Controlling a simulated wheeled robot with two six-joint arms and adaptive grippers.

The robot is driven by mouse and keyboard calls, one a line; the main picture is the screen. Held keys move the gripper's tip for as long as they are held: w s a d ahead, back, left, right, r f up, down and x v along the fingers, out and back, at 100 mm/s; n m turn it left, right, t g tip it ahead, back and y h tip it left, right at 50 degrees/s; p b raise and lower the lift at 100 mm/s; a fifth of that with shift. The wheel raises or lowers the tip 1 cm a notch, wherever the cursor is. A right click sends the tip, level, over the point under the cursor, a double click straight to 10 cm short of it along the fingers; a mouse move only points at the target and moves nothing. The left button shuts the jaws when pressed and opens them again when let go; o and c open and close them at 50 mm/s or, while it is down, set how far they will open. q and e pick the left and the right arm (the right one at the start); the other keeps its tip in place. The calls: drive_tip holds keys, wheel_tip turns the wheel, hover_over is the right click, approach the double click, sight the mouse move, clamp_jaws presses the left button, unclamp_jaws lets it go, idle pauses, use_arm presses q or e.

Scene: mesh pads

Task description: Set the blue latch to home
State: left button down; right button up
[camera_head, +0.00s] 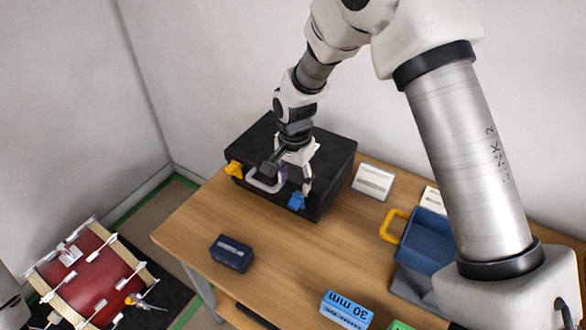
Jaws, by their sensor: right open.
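A black case (258,142) stands at the back of the wooden table. The blue latch (296,201) is on its front face, toward the right. A yellow latch (234,169) is on the same face at the left, with a pale handle (262,184) between them. My right gripper (294,180) reaches down over the front edge of the case, by the handle and just above the blue latch. It is open. Whether a finger touches the latch or the handle, I cannot tell. My left gripper is not in view.
A dark blue box (231,254) lies on the table (289,267) in front of the case. A blue bin with a yellow handle (425,240), a white card (373,182) and a blue "30 mm" block (345,310) are to the right. A red drum-like object (88,275) is at lower left.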

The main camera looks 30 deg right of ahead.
sight(294, 202)
drive_tip(key=shift+w+d+f, duration=0.15)
drive_tip(key=shift+w+d, duration=0.15)
drive_tip(key=shift+w, duration=0.2)
drive_tip(key=shift+s+a+f, duration=0.1)
drive_tip(key=shift+f, duration=0.2)
drive_tip(key=shift+s+a+f+p, duration=0.3)
drive_tip(key=shift+s+f, duration=0.1)
drive_tip(key=shift+f, duration=0.1)
drive_tip(key=shift+s+a+f+p, duration=0.25)
drive_tip(key=shift+s+f, duration=0.15)
drive_tip(key=shift+f, duration=0.1)
drive_tip(key=f, duration=0.4)
drive_tip(key=shift+w+d+f+p, duration=0.1)
drive_tip(key=shift+w+d+p, duration=0.2)
drive_tip(key=shift+w+d, duration=0.1)
drive_tip(key=shift+w+f, duration=0.1)
drive_tip(key=shift+f, duration=0.15)
drive_tip(key=shift+s+a+r, duration=0.15)
drive_tip(key=shift+s+r, duration=0.1)
drive_tip(key=shift+c, duration=0.3)
drive_tip(key=shift+s, duration=0.1)
drive_tip(key=c, duration=0.6)
clamp_jaws()
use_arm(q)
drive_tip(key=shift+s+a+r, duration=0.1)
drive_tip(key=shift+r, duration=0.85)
